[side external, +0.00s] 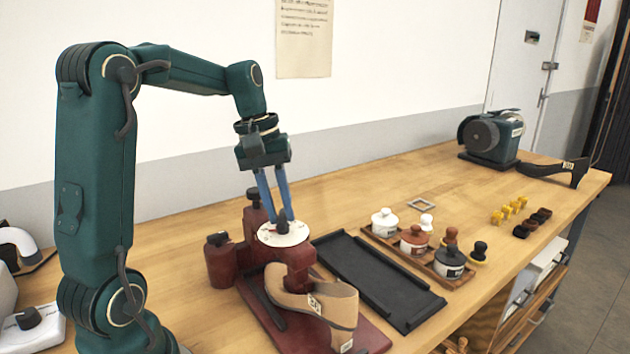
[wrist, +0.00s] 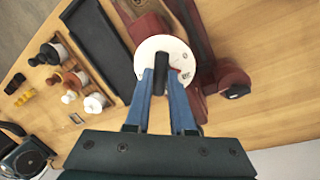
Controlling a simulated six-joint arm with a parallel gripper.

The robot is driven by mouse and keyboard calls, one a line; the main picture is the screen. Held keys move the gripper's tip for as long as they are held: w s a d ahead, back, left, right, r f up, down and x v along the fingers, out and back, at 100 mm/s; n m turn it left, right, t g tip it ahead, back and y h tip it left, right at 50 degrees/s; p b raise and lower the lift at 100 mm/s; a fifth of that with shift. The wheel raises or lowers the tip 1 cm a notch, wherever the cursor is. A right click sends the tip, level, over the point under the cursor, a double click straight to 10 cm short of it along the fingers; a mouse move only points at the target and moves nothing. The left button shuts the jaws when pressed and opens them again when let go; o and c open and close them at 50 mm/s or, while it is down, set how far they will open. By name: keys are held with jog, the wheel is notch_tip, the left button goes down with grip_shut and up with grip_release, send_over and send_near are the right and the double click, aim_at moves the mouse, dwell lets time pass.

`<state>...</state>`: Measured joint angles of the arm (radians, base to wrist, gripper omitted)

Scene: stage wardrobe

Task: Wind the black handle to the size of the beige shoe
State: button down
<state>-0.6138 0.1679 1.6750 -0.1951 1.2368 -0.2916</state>
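The black handle (side external: 283,226) stands on a round white dial (side external: 298,236) on top of a dark red stand. In the wrist view the handle (wrist: 187,68) lies between my fingertips over the white dial (wrist: 150,46). My gripper (side external: 283,212) points down with its blue fingers closed against the handle's sides; it also shows in the wrist view (wrist: 174,75). The beige shoe (side external: 341,309), a heeled one with a small label, sits below the dial on the dark red base (side external: 372,338). The label and the dial marks are too small to read.
Dark red posts with black knobs (side external: 218,239) stand behind the dial. A black tray (side external: 375,280) lies to the right, then a wooden rack (side external: 424,262) of lidded pots and brushes. A green motor machine (side external: 490,135) and a black shoe (side external: 557,170) are at the far end.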

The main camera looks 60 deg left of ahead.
jog(key=shift+m, duration=1)
jog(key=c, duration=0.8)
grip_release()
jog(key=shift+o, duration=0.2)
jog(key=shift+s+a+r, duration=0.1)
jog(key=shift+a+r, duration=0.05)
jog(key=shift+r, duration=0.7)
jog(key=shift+s+a+r, duration=0.1)
jog(key=shift+r, duration=0.75)
jog(key=shift+s+a+r, duration=0.1)
jog(key=shift+a+r, duration=0.05)
jog(key=shift+r, duration=0.7)
